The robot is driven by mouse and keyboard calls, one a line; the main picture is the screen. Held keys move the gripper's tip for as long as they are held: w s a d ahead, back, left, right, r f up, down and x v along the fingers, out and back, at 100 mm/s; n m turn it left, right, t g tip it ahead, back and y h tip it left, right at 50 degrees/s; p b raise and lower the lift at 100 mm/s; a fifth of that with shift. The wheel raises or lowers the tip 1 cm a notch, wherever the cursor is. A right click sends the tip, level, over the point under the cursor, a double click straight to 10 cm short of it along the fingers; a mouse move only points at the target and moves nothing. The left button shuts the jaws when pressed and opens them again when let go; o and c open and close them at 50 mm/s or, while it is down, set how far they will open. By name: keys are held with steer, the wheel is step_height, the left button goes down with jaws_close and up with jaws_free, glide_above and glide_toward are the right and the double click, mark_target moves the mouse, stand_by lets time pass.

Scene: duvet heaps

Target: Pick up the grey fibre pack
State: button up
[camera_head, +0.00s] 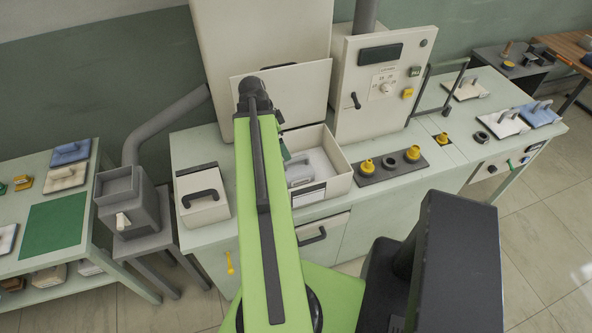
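An open cream bin (340,178) with a white label stands on the pale green counter, partly behind my arm. A grey piece (300,172) lies inside it at the left; it may be the grey fibre pack, but my arm covers part of it. My green arm reaches up across the middle of the view to a black joint above the counter. My gripper is hidden behind the arm, so its opening and contact do not show. Other packs with handles are pale or blue: on the left table (66,177) and at the counter's right end (503,123).
A cream lidded box (201,195) stands left of the bin. A dark strip with yellow knobs (390,165) lies to its right. A cream control cabinet (384,85) and upright panel rise behind. A grey machine (130,205) stands left of the counter. Tiled floor shows at right.

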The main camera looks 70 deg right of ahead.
steer(key=b, duration=1.2)
glide_toward(294, 167)
steer(key=x, duration=0.5)
steer(key=shift+a+f, duration=0.2)
steer(key=shift+f, duration=0.05)
steer(key=b+x, duration=0.1)
steer(key=x, duration=0.1)
steer(key=b+x, duration=0.1)
steer(key=b, duration=0.1)
steer(key=b+x, duration=0.1)
steer(key=x, duration=0.1)
steer(key=shift+s+d+f+b, duration=0.1)
steer(key=shift+d+f+b, duration=0.1)
steer(key=shift+d+b, duration=0.15)
steer(key=shift+r, duration=0.2)
steer(key=c, duration=1.1)
step_height(294, 167, up, 10)
steer(key=p, duration=1)
steer(key=shift+r+p, duration=0.1)
steer(key=shift+p, duration=0.2)
steer(key=shift+c, duration=0.2)
